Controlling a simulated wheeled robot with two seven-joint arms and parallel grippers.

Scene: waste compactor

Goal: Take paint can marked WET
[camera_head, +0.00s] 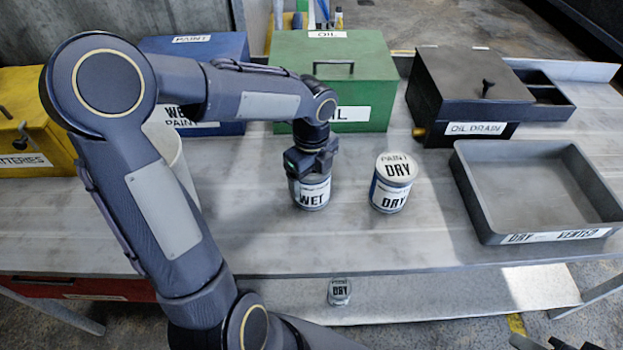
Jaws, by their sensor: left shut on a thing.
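The paint can marked WET (313,195) stands upright, at or very near the table surface, in the middle of the table. My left gripper (312,168) comes down on it from above and is shut on its top, hiding the lid. A paint can marked DRY (391,190) stands upright just right of it, apart from it. My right gripper (560,344) shows only in part at the bottom right edge; its jaws cannot be made out.
Behind stand a blue bin marked WET PAINT (228,47), a green OIL box (375,68) and a black OIL DRAIN box (465,85). A grey DRY VENTED tray (545,185) is at right. A yellow BATTERIES box (35,130) is at left.

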